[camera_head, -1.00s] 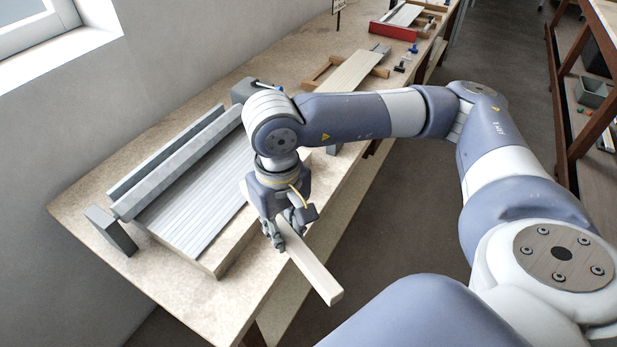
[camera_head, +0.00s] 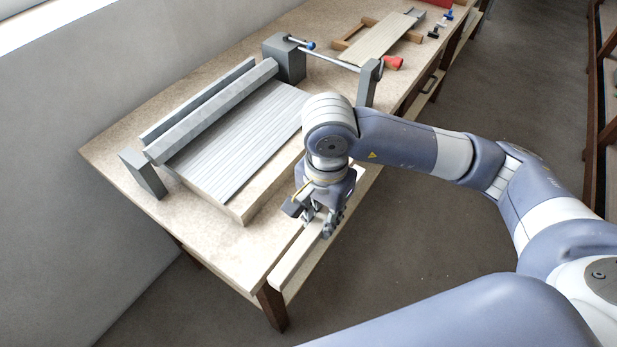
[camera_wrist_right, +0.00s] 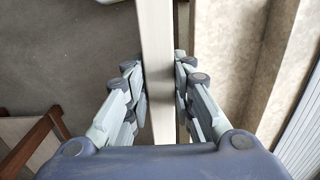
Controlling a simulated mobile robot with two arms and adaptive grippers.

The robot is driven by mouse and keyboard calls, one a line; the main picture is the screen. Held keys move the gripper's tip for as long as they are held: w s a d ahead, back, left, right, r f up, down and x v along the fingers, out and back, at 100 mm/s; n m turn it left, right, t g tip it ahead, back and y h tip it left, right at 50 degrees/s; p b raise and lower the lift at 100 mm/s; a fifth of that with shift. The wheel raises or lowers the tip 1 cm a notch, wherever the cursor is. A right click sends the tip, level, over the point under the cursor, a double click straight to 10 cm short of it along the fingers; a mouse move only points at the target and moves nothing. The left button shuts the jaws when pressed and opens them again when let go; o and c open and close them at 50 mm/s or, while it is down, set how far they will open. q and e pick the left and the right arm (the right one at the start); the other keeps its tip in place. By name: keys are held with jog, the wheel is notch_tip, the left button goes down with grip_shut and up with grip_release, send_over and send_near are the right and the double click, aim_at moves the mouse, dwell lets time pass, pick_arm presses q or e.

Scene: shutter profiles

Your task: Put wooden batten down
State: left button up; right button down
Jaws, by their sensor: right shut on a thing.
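The wooden batten (camera_head: 290,264) is a pale, straight, square-edged strip. In the head view it lies along the front edge of the workbench, roughly parallel to it. My right gripper (camera_head: 319,226) is shut on it from above, partway along its length. In the right wrist view the batten (camera_wrist_right: 155,45) runs upright between the fingers of the right gripper (camera_wrist_right: 160,85), with the bench to its right and floor to its left. Whether it touches the bench is not clear. My left gripper is not in view.
The workbench (camera_head: 130,205) carries a board with grey slats (camera_head: 225,150), grey bars behind it and grey end blocks (camera_head: 142,174). A frame with a pale panel (camera_head: 375,40) and a red-ended tool (camera_head: 393,62) lie farther back.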

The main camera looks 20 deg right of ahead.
jog(key=w+p, duration=0.1)
jog(key=w, duration=0.3)
jog(key=w+d+p, duration=0.1)
jog(key=w, duration=0.3)
jog(key=w+f+p, duration=0.1)
jog(key=w, duration=0.3)
jog(key=shift+w+d+p, duration=0.25)
jog(key=shift+w+p, duration=0.1)
jog(key=shift+w, duration=0.05)
jog(key=shift+w+f, duration=0.15)
jog(key=shift+w, duration=0.3)
notch_tip(320, 180, down, 3)
jog(key=shift+s+f+p, duration=0.1)
jog(key=shift+p, duration=0.9)
jog(key=shift+f+b, duration=0.3)
jog(key=shift+b, duration=0.05)
jog(key=c, duration=1.4)
grip_release()
jog(key=shift+o, duration=0.2)
jog(key=shift+r, duration=0.1)
